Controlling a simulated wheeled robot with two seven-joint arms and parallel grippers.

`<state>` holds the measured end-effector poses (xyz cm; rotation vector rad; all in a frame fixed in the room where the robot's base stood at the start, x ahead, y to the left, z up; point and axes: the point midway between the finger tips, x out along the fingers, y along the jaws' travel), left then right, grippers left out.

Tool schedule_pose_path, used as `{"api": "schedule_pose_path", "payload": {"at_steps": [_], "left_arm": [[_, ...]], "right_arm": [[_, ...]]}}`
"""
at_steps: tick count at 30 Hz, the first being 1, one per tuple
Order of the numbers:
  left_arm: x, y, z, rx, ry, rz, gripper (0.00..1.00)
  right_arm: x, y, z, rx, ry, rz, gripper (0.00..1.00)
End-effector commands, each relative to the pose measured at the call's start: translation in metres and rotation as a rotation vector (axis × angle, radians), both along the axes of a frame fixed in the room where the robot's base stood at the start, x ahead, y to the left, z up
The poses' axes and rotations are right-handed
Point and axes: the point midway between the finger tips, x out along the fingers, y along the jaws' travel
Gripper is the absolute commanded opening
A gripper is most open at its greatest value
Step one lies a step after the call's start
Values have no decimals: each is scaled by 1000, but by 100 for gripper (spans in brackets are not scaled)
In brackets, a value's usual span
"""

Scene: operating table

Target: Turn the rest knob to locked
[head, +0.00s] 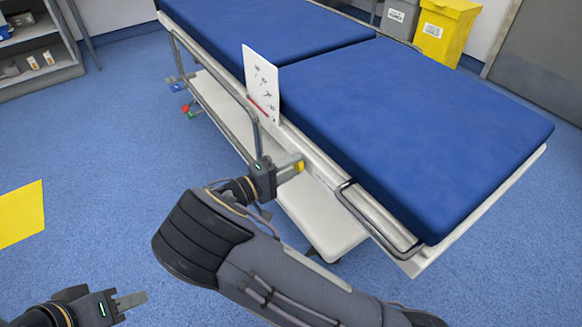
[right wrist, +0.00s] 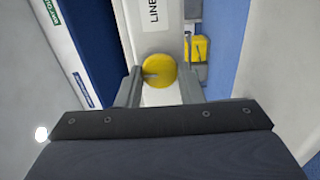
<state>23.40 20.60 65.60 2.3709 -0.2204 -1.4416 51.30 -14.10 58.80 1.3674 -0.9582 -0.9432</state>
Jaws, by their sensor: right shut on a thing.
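The rest knob is a round yellow knob (right wrist: 160,68) with a small grey mark on its left part in the right wrist view. In the head view the knob (head: 299,167) shows small at the side rail of the operating table. My right gripper (head: 291,164) is shut on the knob, with one finger on each side of it in the right wrist view (right wrist: 158,88). The lock markings cannot be read here. My left gripper (head: 132,300) is low at the left, above the floor, away from the table; its finger gap is not clear.
The operating table has a blue mattress (head: 410,120) and a metal side rail (head: 215,85). A white card with drawings (head: 262,85) stands at the near edge. A yellow bin (head: 447,28) is at the back. A shelf (head: 40,45) is far left; a yellow floor patch (head: 20,215) lies below it.

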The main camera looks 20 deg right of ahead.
Motion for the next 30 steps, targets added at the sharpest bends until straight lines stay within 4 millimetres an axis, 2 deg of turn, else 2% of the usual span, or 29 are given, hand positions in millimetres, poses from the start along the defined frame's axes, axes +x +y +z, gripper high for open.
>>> {"api": "schedule_pose_path", "payload": {"at_steps": [4, 5, 10, 20, 30], "left_arm": [[0, 0, 0, 0, 0, 0, 36], [0, 0, 0, 0, 0, 0, 36], [0, 0, 0, 0, 0, 0, 36], [0, 0, 2, 0, 0, 0, 36], [0, 0, 16, 0, 0, 0, 36]], "right_arm": [[0, 1, -1, 4, 0, 2, 11], [0, 1, -1, 4, 0, 2, 35], [0, 1, -1, 2, 1, 1, 55], [-1, 5, 1, 0, 0, 2, 55], [-19, 56, 1, 1, 0, 5, 55]]}}
